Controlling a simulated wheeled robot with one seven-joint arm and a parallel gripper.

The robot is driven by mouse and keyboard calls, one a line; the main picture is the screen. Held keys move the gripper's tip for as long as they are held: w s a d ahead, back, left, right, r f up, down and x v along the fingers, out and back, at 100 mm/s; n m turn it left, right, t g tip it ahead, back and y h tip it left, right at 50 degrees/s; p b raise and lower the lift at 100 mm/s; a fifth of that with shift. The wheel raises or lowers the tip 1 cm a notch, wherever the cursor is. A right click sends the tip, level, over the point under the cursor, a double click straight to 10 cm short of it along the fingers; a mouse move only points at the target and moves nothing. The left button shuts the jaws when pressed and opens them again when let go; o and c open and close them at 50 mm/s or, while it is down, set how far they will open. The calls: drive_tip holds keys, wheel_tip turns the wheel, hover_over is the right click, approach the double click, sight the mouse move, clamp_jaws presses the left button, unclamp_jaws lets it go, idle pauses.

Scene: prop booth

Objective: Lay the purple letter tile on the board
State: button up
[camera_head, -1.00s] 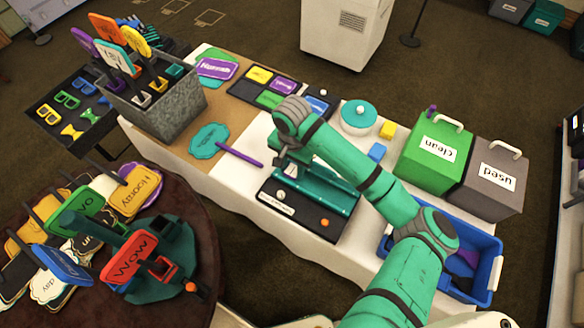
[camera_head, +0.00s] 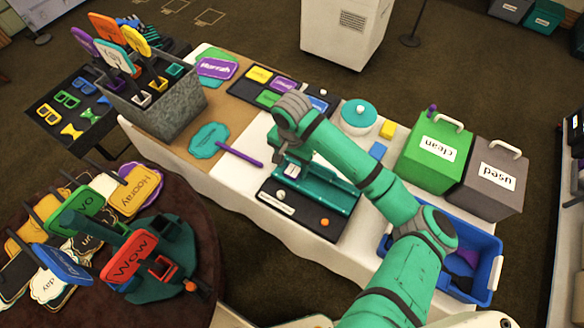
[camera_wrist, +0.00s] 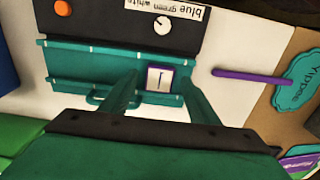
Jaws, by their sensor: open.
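A small purple-edged tile (camera_wrist: 162,79) with a white face and a dark letter stroke lies on the teal ridged board (camera_wrist: 85,64), near its right end in the wrist view. In the head view the tile (camera_head: 292,171) shows small on the board (camera_head: 330,190), beneath my gripper (camera_head: 291,160). In the wrist view my gripper (camera_wrist: 158,82) is open, with one teal finger on either side of the tile and gaps between. The fingers' exact height above the board is hard to tell.
A black panel with a white knob (camera_wrist: 161,25) and an orange knob adjoins the board. A purple-handled teal sign (camera_head: 208,140) lies to the left. A blue bin (camera_head: 485,285), a green "clean" box (camera_head: 432,150) and a grey "used" box (camera_head: 490,178) stand right.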

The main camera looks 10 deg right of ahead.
sight(292, 172)
wheel_tip(292, 172, up, 10)
drive_tip(key=w+a+r+n+t+y, duration=0.1)
drive_tip(key=w+a+t+y, duration=0.2)
drive_tip(key=a, duration=0.7)
drive_tip(key=w+a+r+t+y, duration=0.1)
drive_tip(key=a+t+y, duration=0.3)
drive_tip(key=a, duration=0.6)
drive_tip(key=w+a+r+n+t+y, duration=0.1)
drive_tip(key=w+a+t+y, duration=0.25)
drive_tip(key=a, duration=0.75)
drive_tip(key=s+d+f+m+t+h, duration=0.1)
drive_tip(key=s+d+f+t+h, duration=0.1)
drive_tip(key=s+d+f+h, duration=0.3)
drive_tip(key=s+d+f+t+h, duration=0.1)
drive_tip(key=s+f, duration=0.2)
drive_tip(key=s, duration=0.5)
drive_tip(key=s+d+f+m+t+h, duration=0.1)
drive_tip(key=s+d+f+t+h, duration=0.1)
drive_tip(key=s+d+f+h, duration=0.3)
drive_tip(key=s+d+r+n, duration=0.1)
drive_tip(key=s+d+n, duration=0.3)
drive_tip(key=s, duration=0.6)
drive_tip(key=s+d+r+n, duration=0.2)
drive_tip(key=s+d+n, duration=0.3)
drive_tip(key=s, duration=0.6)
drive_tip(key=shift+r, duration=0.15)
